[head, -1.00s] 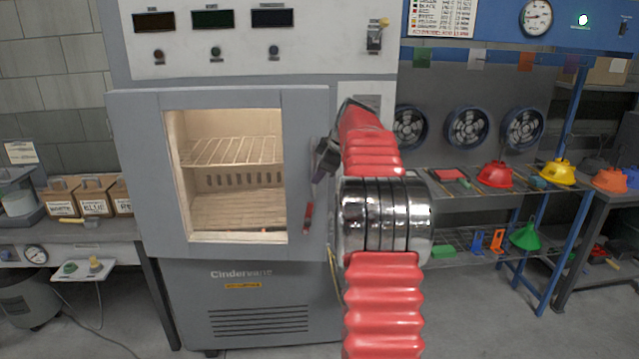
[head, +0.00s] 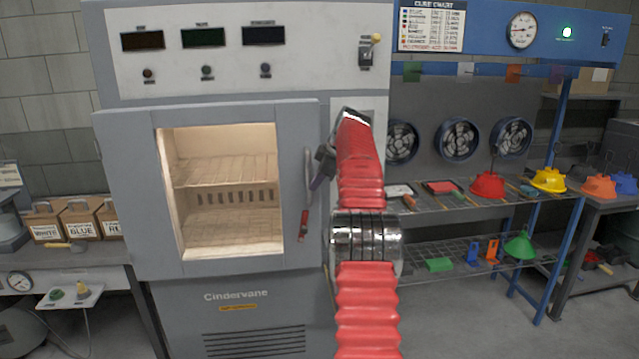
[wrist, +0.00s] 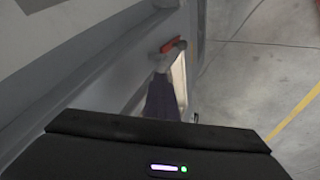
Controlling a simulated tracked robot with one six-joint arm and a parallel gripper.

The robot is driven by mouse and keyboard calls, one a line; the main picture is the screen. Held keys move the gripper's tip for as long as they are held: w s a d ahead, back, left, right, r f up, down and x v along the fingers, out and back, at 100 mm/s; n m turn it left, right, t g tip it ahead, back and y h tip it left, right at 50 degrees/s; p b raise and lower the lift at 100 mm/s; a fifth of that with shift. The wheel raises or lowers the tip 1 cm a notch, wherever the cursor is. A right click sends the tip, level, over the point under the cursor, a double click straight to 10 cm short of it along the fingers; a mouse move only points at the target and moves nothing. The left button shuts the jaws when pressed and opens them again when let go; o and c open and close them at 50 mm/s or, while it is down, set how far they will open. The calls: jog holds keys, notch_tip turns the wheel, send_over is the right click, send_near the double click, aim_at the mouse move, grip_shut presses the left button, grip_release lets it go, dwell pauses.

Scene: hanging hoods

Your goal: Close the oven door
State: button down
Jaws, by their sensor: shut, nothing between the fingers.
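The grey oven door (head: 130,190) is at the left centre of the head view, with a lit window showing wire racks behind it. It lies close to the oven front; I cannot tell whether a small gap remains. Its upright handle (head: 307,195) is on the right side and has a red lower end, which also shows in the wrist view (wrist: 172,45). My gripper (head: 322,168) is shut and empty, just right of the handle. Its dark fingers (wrist: 163,98) point toward the handle in the wrist view. Whether they touch it is unclear.
The oven body (head: 240,290) stands below and behind the door. A bench with boxes (head: 80,218) is on the left. A shelf rack with red and yellow hoods (head: 488,185) is on the right. Open floor (wrist: 255,80) shows beside the door.

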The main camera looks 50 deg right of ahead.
jog(key=shift+w+d+r, duration=0.15)
jog(key=shift+w+d, duration=0.3)
jog(key=shift+w, duration=0.2)
jog(key=s+a+r, duration=0.1)
jog(key=s+r, duration=0.6)
jog(key=s, duration=0.3)
jog(key=shift+s+a+r, duration=0.2)
jog(key=shift+s+r, duration=0.15)
jog(key=shift+s, duration=0.05)
dwell(0.6)
